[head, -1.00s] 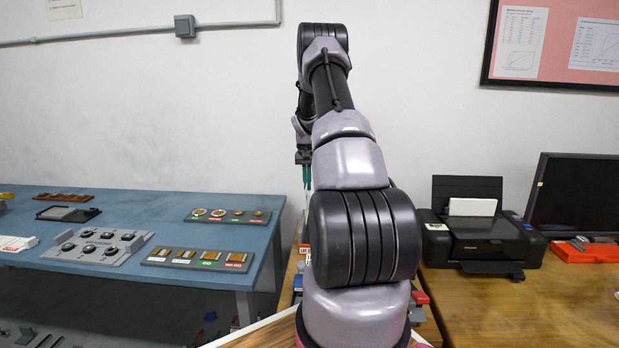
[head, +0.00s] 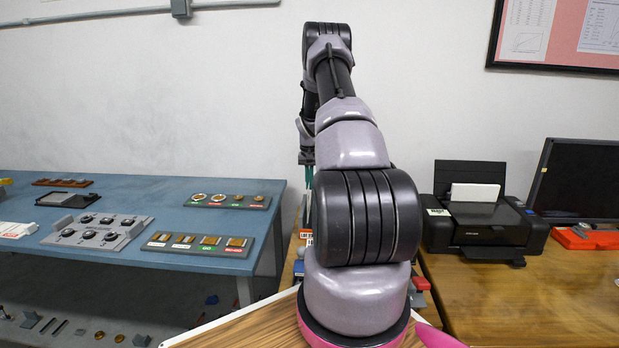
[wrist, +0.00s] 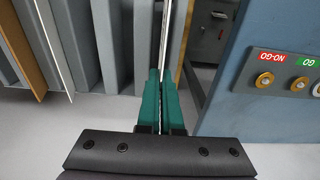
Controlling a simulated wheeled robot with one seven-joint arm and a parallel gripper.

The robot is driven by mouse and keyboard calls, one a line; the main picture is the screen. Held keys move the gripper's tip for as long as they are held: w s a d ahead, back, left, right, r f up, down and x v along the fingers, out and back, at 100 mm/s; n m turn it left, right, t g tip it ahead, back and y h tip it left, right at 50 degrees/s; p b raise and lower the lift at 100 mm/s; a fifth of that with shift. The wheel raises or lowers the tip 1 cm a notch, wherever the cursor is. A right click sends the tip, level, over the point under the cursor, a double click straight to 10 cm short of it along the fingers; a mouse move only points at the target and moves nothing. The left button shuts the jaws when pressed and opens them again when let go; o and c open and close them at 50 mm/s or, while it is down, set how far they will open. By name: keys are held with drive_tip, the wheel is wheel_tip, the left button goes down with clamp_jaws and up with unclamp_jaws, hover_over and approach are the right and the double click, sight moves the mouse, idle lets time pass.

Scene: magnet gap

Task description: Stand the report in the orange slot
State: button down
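My gripper (wrist: 160,100) has green fingers, closed together in the wrist view. A thin pale sheet seen edge-on, which looks like the report (wrist: 168,35), runs between them and extends away past the tips. In the head view my gripper (head: 308,172) is small and mostly hidden behind my arm, and the report cannot be made out there. Grey upright dividers (wrist: 112,45) stand left of the fingers in the wrist view. An orange-brown upright panel (wrist: 28,50) and a white edge stand among them at far left. Which gap is the orange slot I cannot tell.
A blue table (head: 130,188) with labelled trays and a knob panel (head: 98,230) stands at left; its edge is close right of my gripper in the wrist view. A wooden desk (head: 500,300) with a printer (head: 480,225) and monitor (head: 580,180) stands at right.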

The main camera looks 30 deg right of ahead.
drive_tip(key=shift+f, duration=2.35)
drive_tip(key=c, duration=1)
unclamp_jaws()
drive_tip(key=r, duration=1)
drive_tip(key=shift+s+a+r, duration=0.15)
drive_tip(key=shift+s+r, duration=0.1)
drive_tip(key=shift+r, duration=0.15)
